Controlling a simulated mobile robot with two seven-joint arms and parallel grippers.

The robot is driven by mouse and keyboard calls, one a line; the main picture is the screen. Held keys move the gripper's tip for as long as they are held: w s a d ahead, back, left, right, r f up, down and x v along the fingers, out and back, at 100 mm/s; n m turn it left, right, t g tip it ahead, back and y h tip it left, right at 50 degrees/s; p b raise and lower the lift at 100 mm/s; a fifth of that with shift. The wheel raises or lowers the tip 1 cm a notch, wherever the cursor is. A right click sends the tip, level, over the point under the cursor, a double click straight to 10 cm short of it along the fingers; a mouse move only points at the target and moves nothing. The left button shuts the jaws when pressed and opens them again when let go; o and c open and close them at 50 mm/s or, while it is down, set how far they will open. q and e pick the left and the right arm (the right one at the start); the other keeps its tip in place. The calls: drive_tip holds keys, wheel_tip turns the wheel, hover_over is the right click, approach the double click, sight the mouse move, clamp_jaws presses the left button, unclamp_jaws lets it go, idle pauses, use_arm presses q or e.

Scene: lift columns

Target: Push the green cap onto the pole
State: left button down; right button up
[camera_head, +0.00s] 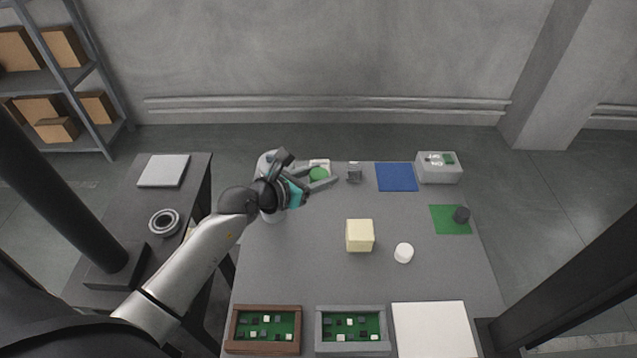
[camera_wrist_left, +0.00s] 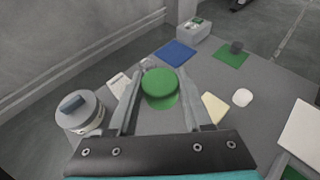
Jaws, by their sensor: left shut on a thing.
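The green cap (camera_head: 317,173) is between the fingers of my left gripper (camera_head: 322,180), near the table's back edge. In the left wrist view the round cap (camera_wrist_left: 160,84) sits between the two grey fingers (camera_wrist_left: 160,92), which are shut on it. A small grey fixture (camera_head: 354,173) stands just right of the gripper in the head view; I cannot tell if it bears the pole. In the wrist view it is mostly hidden behind the cap and finger. My right gripper is not in view.
A grey lidded pot (camera_wrist_left: 82,112) stands left of the gripper. A blue mat (camera_head: 397,177), a grey box (camera_head: 439,168) and a green mat (camera_head: 447,224) with a dark cylinder (camera_head: 461,214) lie right. A cream cube (camera_head: 360,236) and white cylinder (camera_head: 403,253) stand mid-table.

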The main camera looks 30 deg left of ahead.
sight(319, 173)
use_arm(q)
wheel_tip(319, 173, up, 2)
drive_tip(key=shift+r+p, duration=0.2)
drive_tip(key=shift+p, duration=0.3)
wheel_tip(319, 173, up, 3)
drive_tip(key=p, duration=0.3)
drive_tip(key=shift+f, duration=0.15)
